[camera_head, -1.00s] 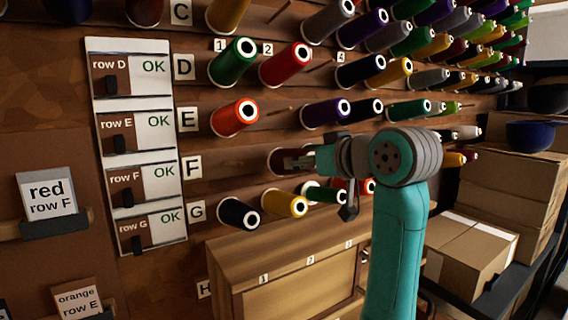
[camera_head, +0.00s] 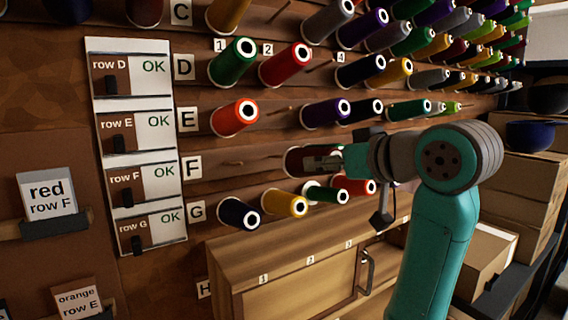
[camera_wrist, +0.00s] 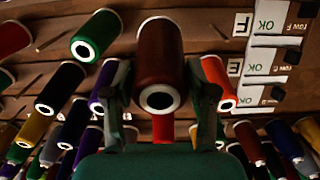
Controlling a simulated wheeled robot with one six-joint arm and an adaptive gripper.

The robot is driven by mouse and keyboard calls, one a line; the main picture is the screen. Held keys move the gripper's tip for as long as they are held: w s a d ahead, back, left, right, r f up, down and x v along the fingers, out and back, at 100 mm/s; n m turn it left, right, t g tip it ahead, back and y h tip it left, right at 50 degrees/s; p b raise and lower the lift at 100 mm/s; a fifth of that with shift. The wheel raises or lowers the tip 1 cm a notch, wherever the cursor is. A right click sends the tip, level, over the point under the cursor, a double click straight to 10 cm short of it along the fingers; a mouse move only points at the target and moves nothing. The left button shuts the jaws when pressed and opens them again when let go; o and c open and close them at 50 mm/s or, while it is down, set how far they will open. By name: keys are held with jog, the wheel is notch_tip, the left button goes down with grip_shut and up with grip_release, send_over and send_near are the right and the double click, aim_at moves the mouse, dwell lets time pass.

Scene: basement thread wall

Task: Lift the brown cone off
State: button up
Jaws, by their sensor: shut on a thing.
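The brown cone (camera_head: 296,161), dark reddish brown, is at row F in the head view, left of my gripper (camera_head: 323,162). In the wrist view the brown cone (camera_wrist: 160,48) points its pale-ringed end with a dark hole at the camera. My gripper's fingers stand on either side of it in the wrist view, and it is shut on the cone. Part of the cone is hidden behind the fingers in the head view. I cannot tell whether its far end is still around a peg.
Several cones hang close by: an orange cone (camera_head: 235,118) and a purple cone (camera_head: 325,113) above, a yellow cone (camera_head: 285,203) and a red cone (camera_head: 352,186) below. A wooden cabinet (camera_head: 290,262) stands underneath. Cardboard boxes (camera_head: 515,190) are at the right.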

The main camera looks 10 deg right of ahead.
jog(key=shift+s, duration=0.25)
jog(key=shift+d+r, duration=0.1)
